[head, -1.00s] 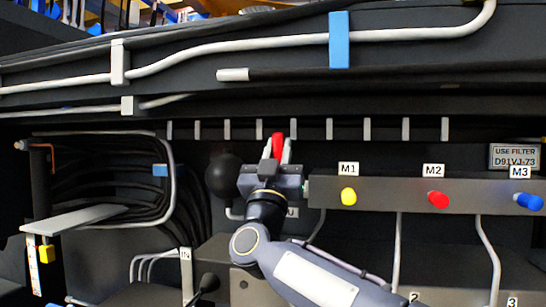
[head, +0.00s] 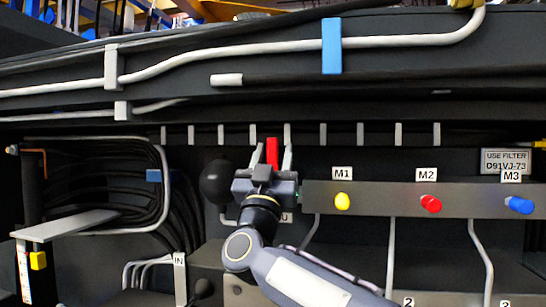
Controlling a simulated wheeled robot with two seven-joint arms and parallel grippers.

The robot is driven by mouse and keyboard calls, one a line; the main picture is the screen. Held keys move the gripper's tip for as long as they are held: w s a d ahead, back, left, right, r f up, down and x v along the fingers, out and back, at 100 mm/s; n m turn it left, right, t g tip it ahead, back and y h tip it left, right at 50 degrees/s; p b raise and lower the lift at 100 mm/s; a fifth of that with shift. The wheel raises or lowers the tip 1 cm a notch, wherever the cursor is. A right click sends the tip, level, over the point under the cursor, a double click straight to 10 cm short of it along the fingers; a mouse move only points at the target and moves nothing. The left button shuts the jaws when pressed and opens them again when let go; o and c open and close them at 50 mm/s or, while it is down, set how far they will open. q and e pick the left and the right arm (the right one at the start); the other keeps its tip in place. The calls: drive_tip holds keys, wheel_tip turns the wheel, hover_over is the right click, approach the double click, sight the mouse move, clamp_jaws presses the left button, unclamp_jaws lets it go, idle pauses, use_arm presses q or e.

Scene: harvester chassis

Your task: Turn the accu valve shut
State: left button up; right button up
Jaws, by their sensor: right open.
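A red valve handle (head: 272,152), apparently the accu valve, stands upright in front of the dark panel, left of the M1 fitting. My right gripper (head: 271,158) reaches up from below with one finger on each side of the handle. The fingers are spread, with a visible gap on both sides of the red handle. The gripper body hides the handle's lower part and the valve body. A black ball-shaped accumulator (head: 217,182) sits just left of the gripper. My left gripper is not in view.
A grey block to the right carries a yellow knob (head: 342,201), a red knob (head: 431,204) and a blue knob (head: 519,205). A grey shelf plate (head: 66,225) and black hoses (head: 120,188) are at left. Pipes (head: 250,46) run across above.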

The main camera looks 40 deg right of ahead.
drive_tip(key=b+v, duration=0.1)
drive_tip(key=v, duration=0.7)
drive_tip(key=shift+b, duration=0.3)
drive_tip(key=shift+w, duration=0.1)
